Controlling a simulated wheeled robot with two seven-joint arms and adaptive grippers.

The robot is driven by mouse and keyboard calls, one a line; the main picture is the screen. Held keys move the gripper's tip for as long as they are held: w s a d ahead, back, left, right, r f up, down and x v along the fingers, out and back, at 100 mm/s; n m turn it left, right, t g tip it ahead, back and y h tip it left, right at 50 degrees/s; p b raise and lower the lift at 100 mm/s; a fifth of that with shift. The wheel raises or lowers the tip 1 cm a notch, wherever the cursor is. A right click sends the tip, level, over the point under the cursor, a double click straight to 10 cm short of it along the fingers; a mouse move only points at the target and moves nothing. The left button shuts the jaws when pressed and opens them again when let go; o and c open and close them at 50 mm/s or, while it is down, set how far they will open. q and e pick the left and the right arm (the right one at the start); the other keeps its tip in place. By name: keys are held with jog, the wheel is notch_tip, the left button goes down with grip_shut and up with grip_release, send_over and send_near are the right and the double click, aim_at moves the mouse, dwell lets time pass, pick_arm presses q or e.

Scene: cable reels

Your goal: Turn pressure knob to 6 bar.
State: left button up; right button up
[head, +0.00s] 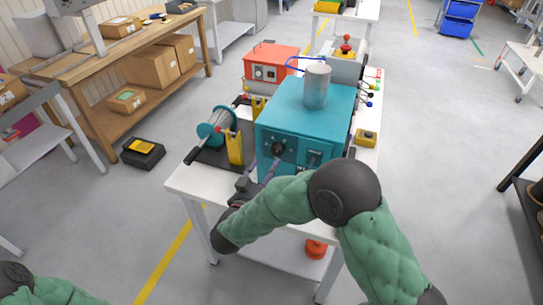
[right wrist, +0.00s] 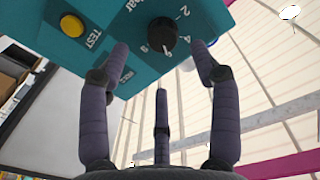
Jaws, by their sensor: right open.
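The black pressure knob (head: 278,149) is on the front of the teal box (head: 300,110). In the right wrist view the knob (right wrist: 162,34) is close ahead, with "bar" and partial scale numbers around it. Its setting cannot be read clearly. My right gripper (head: 264,172) is just in front of and below the knob. In the right wrist view its fingers (right wrist: 160,58) are spread apart, with the knob beyond and between the two upper tips. I see no contact. Only a part of my left arm shows at the bottom left; its gripper is out of view.
A yellow TEST button (right wrist: 72,25) sits beside the knob. Yellow posts (head: 235,148) stand left of the box.

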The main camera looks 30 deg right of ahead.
aim_at(275, 154)
jog(key=b+x, duration=0.1)
jog(key=x, duration=0.6)
jog(key=shift+w, duration=0.15)
jog(key=c, duration=1.1)
